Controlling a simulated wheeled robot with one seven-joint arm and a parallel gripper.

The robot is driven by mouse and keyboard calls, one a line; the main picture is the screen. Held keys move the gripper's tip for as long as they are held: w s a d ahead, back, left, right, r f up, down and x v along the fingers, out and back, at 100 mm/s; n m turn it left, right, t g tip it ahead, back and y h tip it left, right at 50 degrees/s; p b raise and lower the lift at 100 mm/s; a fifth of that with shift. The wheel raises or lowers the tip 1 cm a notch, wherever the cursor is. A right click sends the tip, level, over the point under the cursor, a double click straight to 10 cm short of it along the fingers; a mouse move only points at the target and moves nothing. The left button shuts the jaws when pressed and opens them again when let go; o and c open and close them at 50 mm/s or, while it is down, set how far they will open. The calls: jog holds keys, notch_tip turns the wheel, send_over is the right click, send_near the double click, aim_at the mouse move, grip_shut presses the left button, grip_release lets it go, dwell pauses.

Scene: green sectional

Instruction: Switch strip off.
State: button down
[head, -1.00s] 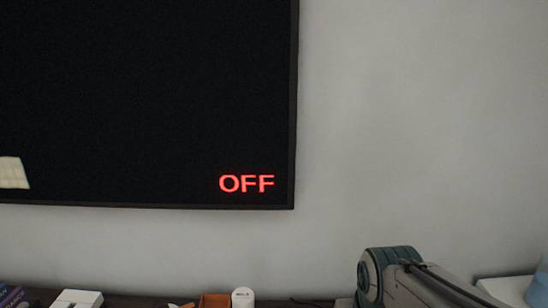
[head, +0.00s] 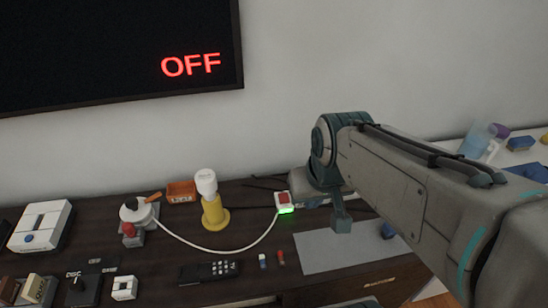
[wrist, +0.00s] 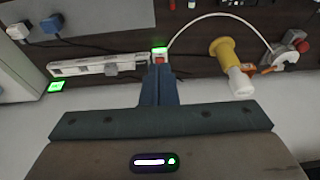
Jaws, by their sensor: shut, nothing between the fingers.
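The white power strip (wrist: 90,66) lies on the dark cabinet top, near the wall. Its red switch (head: 283,198) sits at one end, beside a lit green light (head: 286,210). The red switch also shows in the wrist view (wrist: 161,60), just beyond my fingertips. My gripper (wrist: 159,70) is shut and empty, its fingers together. In the head view my gripper (head: 341,227) hangs down to the right of the switch, and my arm hides much of the strip. I cannot tell whether the fingertips touch anything.
A yellow-based white lamp-like object (head: 213,205) stands left of the switch, with a white cable running in front. An orange box (head: 181,191), a remote (head: 208,271) and a grey mat (head: 335,247) are nearby. The wall screen (head: 110,50) reads OFF.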

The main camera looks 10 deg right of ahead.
jog(key=w+f+b, duration=0.2)
jog(key=w+f, duration=0.3)
jog(key=w, duration=0.5)
jog(key=b, duration=0.1)
send_over(284, 195)
jog(key=s, duration=0.5)
notch_tip(284, 195, down, 9)
jog(key=shift+w+f+t, duration=0.15)
jog(key=shift+f+t, duration=0.05)
jog(key=shift+t, duration=0.1)
jog(key=x, duration=1.2)
jog(key=shift+d+f, duration=0.1)
jog(key=shift+f, duration=0.95)
jog(key=shift+p, duration=0.35)
jog(key=shift+f, duration=0.2)
